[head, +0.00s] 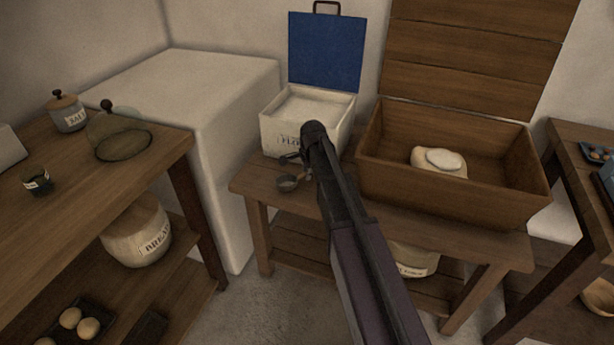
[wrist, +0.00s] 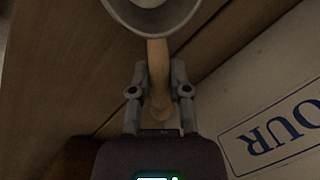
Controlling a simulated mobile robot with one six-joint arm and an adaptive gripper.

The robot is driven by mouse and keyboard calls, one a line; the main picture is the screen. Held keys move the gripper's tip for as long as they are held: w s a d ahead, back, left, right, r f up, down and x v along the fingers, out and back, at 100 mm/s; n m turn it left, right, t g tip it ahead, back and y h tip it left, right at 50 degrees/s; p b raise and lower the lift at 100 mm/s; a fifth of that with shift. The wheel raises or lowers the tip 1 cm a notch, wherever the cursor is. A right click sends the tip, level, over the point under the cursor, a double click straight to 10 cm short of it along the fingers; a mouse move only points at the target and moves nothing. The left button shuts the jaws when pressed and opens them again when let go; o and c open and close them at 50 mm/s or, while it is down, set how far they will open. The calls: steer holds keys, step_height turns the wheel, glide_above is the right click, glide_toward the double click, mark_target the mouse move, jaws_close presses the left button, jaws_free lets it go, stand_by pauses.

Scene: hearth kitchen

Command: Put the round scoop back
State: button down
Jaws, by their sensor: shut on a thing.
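My gripper (wrist: 156,95) is shut on the light wooden handle (wrist: 157,75) of the round scoop, just in front of the flour box. The scoop's grey metal bowl (wrist: 152,12) is cut off by the top of the wrist view. In the head view the scoop (head: 288,184) shows at the bench's front left, low over the top; I cannot tell whether it touches. My gripper (head: 292,158) is partly hidden there by my arm. The white flour box (head: 305,106) stands open with its blue lid (head: 326,50) raised and pale flour inside.
A wooden trough (head: 440,183) with dough (head: 438,162) stands open on the right of the small bench (head: 450,229). A left table (head: 60,175) holds a salt jar (head: 68,112) and a glass dome. The bench's front left corner is clear.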

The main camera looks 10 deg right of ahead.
steer(key=shift+f, duration=0.1)
steer(key=c, duration=1)
jaws_free()
steer(key=shift+c, duration=0.2)
steer(key=o, duration=0.5)
steer(key=shift+c, duration=0.2)
steer(key=shift+r, duration=0.2)
step_height(320, 180, up, 12)
steer(key=s+p, duration=0.2)
steer(key=p, duration=0.9)
steer(key=shift+s+d+f+p, duration=0.15)
steer(key=shift+d+p, duration=0.2)
steer(key=shift+p, duration=0.05)
steer(key=s+n+g, duration=0.2)
steer(key=s+n, duration=1.3)
steer(key=s, duration=0.9)
steer(key=shift+f+h, duration=0.2)
steer(key=shift+h, duration=0.1)
